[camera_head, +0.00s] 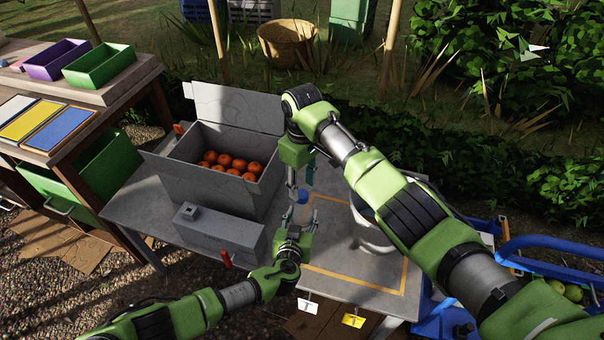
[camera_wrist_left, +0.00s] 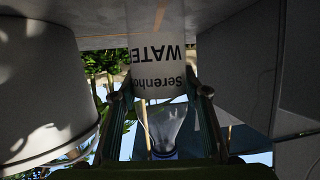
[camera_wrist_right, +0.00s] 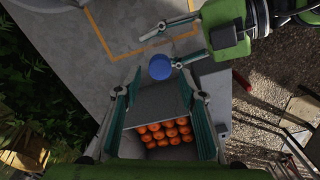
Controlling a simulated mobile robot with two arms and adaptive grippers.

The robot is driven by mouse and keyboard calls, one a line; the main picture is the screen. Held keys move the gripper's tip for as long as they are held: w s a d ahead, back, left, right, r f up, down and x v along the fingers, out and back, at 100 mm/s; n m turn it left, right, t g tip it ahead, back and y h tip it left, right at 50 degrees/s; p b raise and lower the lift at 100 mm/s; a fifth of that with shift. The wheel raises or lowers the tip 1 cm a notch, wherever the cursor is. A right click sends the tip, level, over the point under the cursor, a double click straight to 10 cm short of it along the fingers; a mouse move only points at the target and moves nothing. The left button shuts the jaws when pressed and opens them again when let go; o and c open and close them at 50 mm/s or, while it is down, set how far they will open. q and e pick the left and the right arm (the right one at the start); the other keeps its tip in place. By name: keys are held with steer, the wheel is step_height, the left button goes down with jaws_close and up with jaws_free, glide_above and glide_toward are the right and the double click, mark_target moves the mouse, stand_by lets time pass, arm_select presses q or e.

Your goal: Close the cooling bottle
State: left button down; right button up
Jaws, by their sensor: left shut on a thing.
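A bottle with a white label (camera_wrist_left: 158,80) and a clear upper part stands between the fingers of my left gripper (camera_wrist_left: 160,92) in the left wrist view. My left gripper (camera_head: 301,211) is shut on it over the table. A blue cap (camera_head: 303,196) shows at the bottle's top, and also in the right wrist view (camera_wrist_right: 160,67). I cannot tell how firmly it is seated. My right gripper (camera_head: 299,180) is above the cap, pointing down. In the right wrist view its fingers (camera_wrist_right: 160,82) are apart with nothing gripped, and the cap lies just beyond their tips.
A grey box (camera_head: 205,183) of oranges (camera_head: 232,163) stands left with its lid (camera_head: 238,106) raised. A low grey block (camera_head: 218,232) is before it. A pale bucket (camera_head: 370,234) stands right, partly behind my right arm. The table's front, inside the orange outline, is clear.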

mark_target(302, 194)
steer(key=shift+f, duration=1.65)
jaws_close()
steer(key=shift+o, duration=0.9)
jaws_free()
